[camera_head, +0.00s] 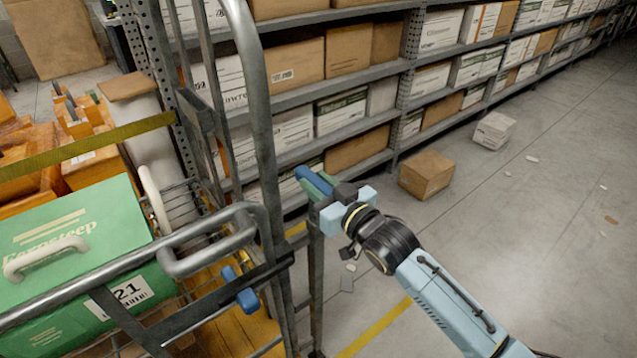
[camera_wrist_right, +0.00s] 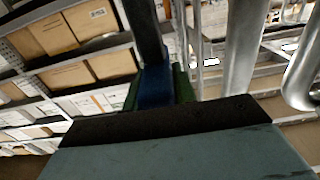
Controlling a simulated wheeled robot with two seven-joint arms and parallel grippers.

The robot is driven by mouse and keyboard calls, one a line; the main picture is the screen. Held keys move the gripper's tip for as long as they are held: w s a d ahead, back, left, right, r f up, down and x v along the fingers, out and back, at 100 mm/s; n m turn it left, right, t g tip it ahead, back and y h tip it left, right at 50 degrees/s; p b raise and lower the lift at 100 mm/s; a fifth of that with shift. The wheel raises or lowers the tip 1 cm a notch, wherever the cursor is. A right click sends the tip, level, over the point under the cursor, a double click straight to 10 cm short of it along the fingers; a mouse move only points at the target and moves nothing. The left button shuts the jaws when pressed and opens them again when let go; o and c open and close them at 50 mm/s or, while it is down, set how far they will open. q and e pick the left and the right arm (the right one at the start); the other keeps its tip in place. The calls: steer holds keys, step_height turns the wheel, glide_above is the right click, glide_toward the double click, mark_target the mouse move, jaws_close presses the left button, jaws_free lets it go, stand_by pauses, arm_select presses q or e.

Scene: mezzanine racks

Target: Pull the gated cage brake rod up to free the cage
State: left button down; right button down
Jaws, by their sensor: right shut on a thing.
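The gated cage (camera_head: 268,110) has a grey tubular metal frame and stands at the left of the head view. My right gripper (camera_head: 316,182) is beside the cage's upright, with its green fingers shut on the blue grip (camera_head: 305,173) of the brake rod. In the right wrist view the blue grip (camera_wrist_right: 155,88) sits between the green fingers, and a dark bar (camera_wrist_right: 145,30) runs up from it. The lower part of the rod is hard to make out behind my gripper. My left gripper is not in view.
A green box (camera_head: 110,215) with a pale handle lies in the cage. A blue-ended latch (camera_head: 240,290) sits on its front. Racks of boxes (camera_head: 300,60) stand behind. A brown carton (camera_head: 427,174) and a white box (camera_head: 494,130) are on the floor. Open floor lies right.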

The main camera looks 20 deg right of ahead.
step_height(320, 180, up, 7)
steer(key=p, duration=0.6)
steer(key=shift+w+f, duration=0.1)
steer(key=shift+f, duration=0.1)
steer(key=c, duration=1.3)
jaws_free()
steer(key=shift+c, duration=0.2)
steer(key=shift+o, duration=1.1)
steer(key=shift+f, duration=0.25)
steer(key=shift+s, duration=0.2)
steer(key=v, duration=1.3)
